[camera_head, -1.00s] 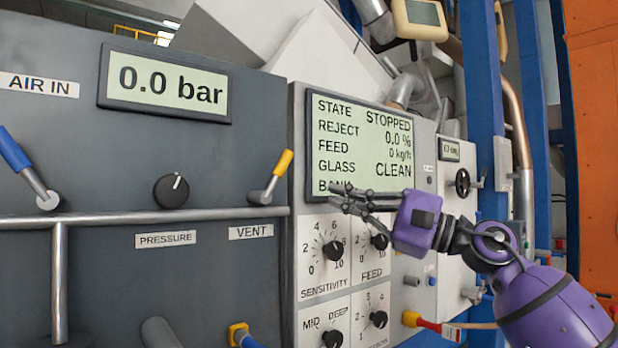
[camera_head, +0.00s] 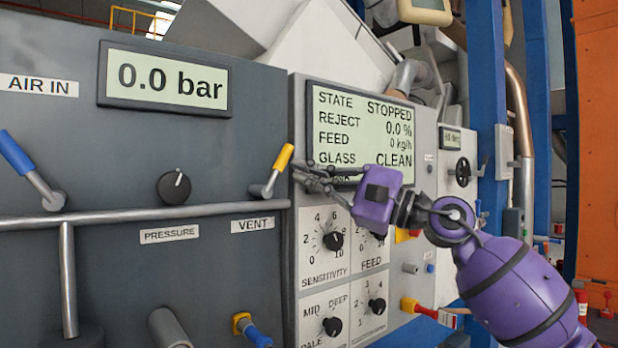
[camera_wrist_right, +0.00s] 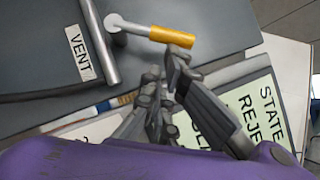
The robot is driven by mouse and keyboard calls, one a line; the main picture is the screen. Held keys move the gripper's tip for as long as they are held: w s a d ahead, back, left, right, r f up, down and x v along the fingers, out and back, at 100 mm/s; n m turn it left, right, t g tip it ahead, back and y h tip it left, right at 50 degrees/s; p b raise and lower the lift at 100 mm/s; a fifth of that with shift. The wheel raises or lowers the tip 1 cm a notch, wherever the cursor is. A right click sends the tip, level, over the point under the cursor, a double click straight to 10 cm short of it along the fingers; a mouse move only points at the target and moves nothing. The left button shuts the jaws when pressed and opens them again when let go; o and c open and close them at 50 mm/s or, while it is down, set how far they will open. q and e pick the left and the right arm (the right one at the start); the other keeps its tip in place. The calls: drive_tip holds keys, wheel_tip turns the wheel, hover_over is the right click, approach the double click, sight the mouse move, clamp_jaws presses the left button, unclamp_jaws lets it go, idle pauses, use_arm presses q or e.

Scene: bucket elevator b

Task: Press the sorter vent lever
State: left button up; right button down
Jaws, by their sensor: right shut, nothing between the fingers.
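The vent lever (camera_head: 283,158) has a yellow grip on a silver stem and tilts up to the right above the VENT label (camera_head: 252,224) on the dark grey panel. My right gripper (camera_head: 298,173) is shut and empty, its fingertips just right of the lever. In the right wrist view the yellow grip (camera_wrist_right: 172,37) lies just beyond the fingertips (camera_wrist_right: 167,85). A small gap shows there; the head view does not tell the depth between them. My left gripper is not in view.
A silver rail (camera_head: 150,215) runs across the panel below the lever. A blue-handled lever (camera_head: 28,170) and a black pressure knob (camera_head: 174,187) are to the left. The light sorter panel (camera_head: 330,280) with knobs and a STOPPED display (camera_head: 360,130) is right of the lever.

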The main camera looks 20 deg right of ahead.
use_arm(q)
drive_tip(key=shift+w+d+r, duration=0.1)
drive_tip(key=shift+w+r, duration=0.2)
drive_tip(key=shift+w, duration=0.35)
use_arm(e)
drive_tip(key=shift+a+r+n+g, duration=0.1)
drive_tip(key=shift+r+n+g, duration=0.3)
drive_tip(key=shift+n, duration=0.1)
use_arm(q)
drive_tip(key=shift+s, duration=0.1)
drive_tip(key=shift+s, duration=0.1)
use_arm(e)
drive_tip(key=shift+r+n, duration=0.1)
drive_tip(key=shift+n, duration=0.2)
